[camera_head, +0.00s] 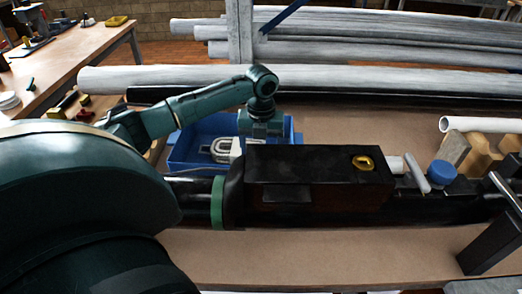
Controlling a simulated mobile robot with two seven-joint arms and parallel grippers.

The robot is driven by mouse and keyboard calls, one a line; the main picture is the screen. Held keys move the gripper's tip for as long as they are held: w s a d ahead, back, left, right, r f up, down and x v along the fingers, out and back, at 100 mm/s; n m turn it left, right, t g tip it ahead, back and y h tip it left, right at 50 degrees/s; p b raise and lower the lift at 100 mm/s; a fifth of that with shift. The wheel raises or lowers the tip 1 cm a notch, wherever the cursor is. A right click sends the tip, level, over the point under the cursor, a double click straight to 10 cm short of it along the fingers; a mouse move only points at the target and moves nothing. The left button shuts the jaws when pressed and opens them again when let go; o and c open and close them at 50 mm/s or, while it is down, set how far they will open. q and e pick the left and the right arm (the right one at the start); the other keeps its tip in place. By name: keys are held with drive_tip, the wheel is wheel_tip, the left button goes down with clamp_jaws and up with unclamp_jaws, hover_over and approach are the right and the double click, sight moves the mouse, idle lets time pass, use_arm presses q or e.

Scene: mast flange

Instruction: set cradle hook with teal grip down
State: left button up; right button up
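My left arm comes in from the left and bends down over a blue bin (182,152). Its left gripper (252,143) is at the bin's right part, low behind a long black box-shaped body. The fingertips are mostly hidden by that body, so I cannot tell whether they are open or hold anything. Pale U-shaped metal pieces (222,148) lie in the bin, just left of the gripper. I cannot make out a cradle hook with a teal grip. My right gripper is not in view.
The black body (315,180), with a yellow ring (362,163) on top and a green band (217,202) at its left, lies along the bench (300,262). A blue cap (441,173), wooden blocks (484,155) and a white pipe (480,124) are at right. Grey poles (330,80) lie behind.

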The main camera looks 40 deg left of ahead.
use_arm(q)
wheel_tip(320, 180, up, 4)
drive_tip(key=shift+r, duration=0.1)
drive_tip(key=shift+s, duration=0.1)
idle(0.6)
